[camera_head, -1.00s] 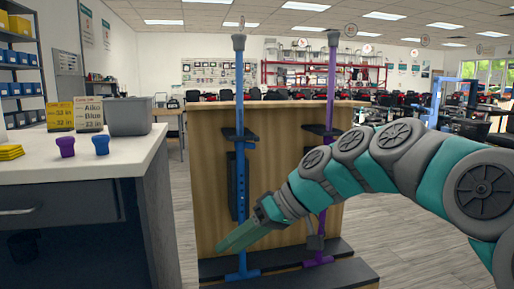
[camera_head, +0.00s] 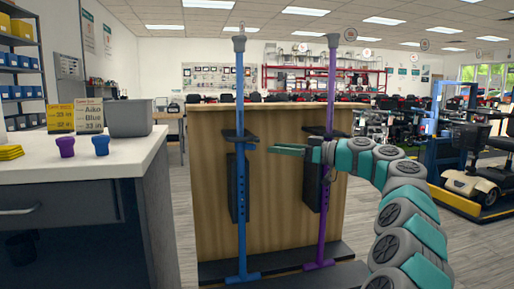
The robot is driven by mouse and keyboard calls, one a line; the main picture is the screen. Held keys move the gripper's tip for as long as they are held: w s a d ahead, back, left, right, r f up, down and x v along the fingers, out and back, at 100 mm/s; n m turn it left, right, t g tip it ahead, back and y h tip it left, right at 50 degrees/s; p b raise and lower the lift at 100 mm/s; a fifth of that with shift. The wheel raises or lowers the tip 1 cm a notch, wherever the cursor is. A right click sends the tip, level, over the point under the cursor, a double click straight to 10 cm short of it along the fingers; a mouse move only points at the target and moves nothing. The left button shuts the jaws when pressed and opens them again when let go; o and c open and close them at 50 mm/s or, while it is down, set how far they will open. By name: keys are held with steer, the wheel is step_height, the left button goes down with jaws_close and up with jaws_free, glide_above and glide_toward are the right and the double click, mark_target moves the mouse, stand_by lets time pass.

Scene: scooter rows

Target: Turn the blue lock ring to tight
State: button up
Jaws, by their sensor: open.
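A tall blue pole (camera_head: 241,195) stands upright on a blue foot in front of a wooden panel. It has a dark grey cap at the top and a dark bracket (camera_head: 239,136) around mid-height. The blue lock ring is too small to tell apart from the pole, and its setting cannot be read. My gripper (camera_head: 272,149) reaches in from the right at about the bracket's height, with its green fingers pointing left. It is open and empty, a little to the right of the blue pole, and appears apart from it.
A similar purple pole (camera_head: 329,210) stands to the right, close to my arm. The wooden panel (camera_head: 285,210) is behind both poles. A counter (camera_head: 125,148) at left bears yellow cards (camera_head: 60,116), a purple cup-like piece (camera_head: 66,147) and a blue one (camera_head: 101,145).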

mark_target(245, 146)
steer(key=p+x, duration=0.1)
steer(key=x, duration=0.6)
steer(key=shift+a, duration=0.3)
steer(key=shift+f, duration=0.1)
jaws_close()
